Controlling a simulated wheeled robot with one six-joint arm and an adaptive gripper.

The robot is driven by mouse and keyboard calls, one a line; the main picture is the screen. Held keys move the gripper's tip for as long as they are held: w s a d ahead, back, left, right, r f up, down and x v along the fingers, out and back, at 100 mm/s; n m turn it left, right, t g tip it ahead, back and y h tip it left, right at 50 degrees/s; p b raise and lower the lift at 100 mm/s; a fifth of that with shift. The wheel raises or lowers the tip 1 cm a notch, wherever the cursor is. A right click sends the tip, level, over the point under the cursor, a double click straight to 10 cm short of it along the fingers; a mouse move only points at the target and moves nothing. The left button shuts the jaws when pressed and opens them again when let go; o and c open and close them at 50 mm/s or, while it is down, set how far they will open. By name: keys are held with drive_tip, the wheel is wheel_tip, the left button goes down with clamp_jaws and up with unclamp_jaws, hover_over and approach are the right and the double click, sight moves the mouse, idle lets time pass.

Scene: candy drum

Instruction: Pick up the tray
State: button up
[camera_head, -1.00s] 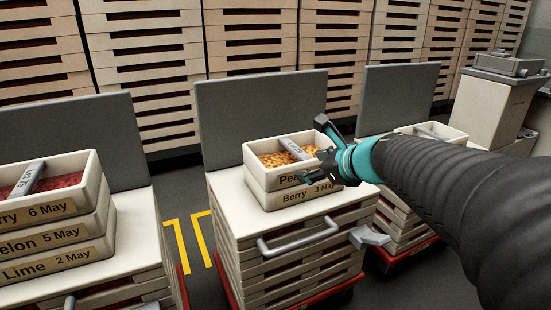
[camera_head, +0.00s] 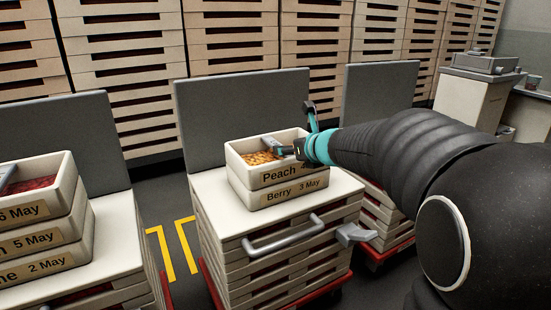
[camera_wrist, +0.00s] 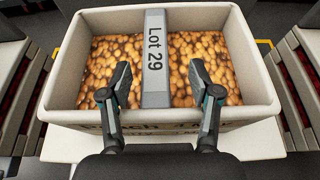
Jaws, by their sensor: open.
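The top tray (camera_head: 249,174) is cream, labelled Peach, and holds orange candies. It is stacked on a second tray (camera_head: 284,195) labelled Berry 3 May, on the middle cart. A grey bar marked Lot 29 (camera_wrist: 155,60) spans the Peach tray across its middle in the wrist view. My gripper (camera_wrist: 160,86) is open above the Peach tray, its fingers on either side of the bar and apart from it in that view. In the head view my gripper (camera_head: 304,147) is over the tray's right part, and my arm hides that end.
The middle cart's white top (camera_head: 210,205) has bare room around the stack. A grey upright panel (camera_head: 235,112) stands behind it. A left stack of trays (camera_head: 45,232) sits on another cart. Tray racks (camera_head: 230,35) line the back.

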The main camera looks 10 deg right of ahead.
drive_tip(key=x, duration=0.5)
drive_tip(key=shift+a+r+b, duration=0.1)
drive_tip(key=shift+a+b, duration=0.2)
drive_tip(key=shift+b, duration=0.05)
drive_tip(key=shift+r, duration=0.1)
clamp_jaws()
